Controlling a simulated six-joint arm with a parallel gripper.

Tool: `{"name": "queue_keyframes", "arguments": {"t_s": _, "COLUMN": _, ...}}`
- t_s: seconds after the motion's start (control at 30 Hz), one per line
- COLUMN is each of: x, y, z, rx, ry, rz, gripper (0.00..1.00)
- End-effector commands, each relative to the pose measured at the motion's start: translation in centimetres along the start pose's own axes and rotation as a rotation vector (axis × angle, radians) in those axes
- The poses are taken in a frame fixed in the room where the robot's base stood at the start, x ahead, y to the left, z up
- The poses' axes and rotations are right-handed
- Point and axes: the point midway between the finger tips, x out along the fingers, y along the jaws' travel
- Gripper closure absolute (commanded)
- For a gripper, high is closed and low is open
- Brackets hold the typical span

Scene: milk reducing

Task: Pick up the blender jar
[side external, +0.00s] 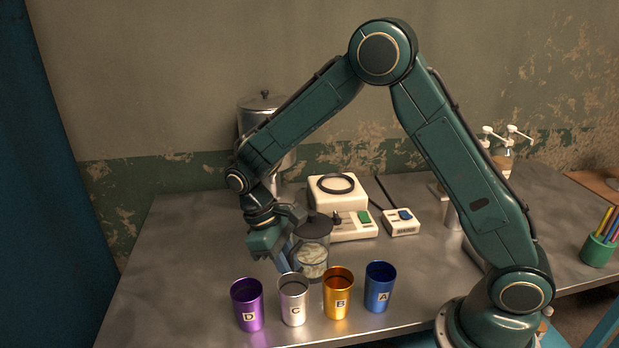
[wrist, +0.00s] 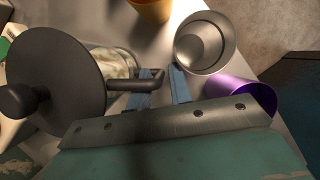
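The blender jar (side external: 313,262) stands upright on the metal table, with a dark lid and pale contents in its clear body. In the wrist view, its round dark lid and knob fill the left side, and the pale body (wrist: 118,62) shows behind. A dark handle (wrist: 132,86) sticks out toward my gripper (wrist: 167,88). My gripper (side external: 291,256) is low at the jar's left side. Its two blue fingers are a small gap apart at the handle's outer end. The handle's lower part is hidden, so I cannot tell whether they press on it.
Purple (side external: 248,304), silver (side external: 293,300), gold (side external: 338,293) and blue (side external: 379,287) cups stand in a row in front of the jar. The white blender base (side external: 352,226) is behind it. The table's left side is clear.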

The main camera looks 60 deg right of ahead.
Motion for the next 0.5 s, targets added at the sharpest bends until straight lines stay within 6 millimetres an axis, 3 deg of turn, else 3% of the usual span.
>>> {"name": "queue_keyframes", "arguments": {"t_s": 0.4, "x": -0.05, "y": 0.00, "z": -0.01, "rx": 0.000, "ry": 0.000, "rz": 0.000, "gripper": 0.79}}
{"name": "queue_keyframes", "arguments": {"t_s": 0.5, "x": -0.05, "y": 0.00, "z": -0.01, "rx": 0.000, "ry": 0.000, "rz": 0.000, "gripper": 0.97}}
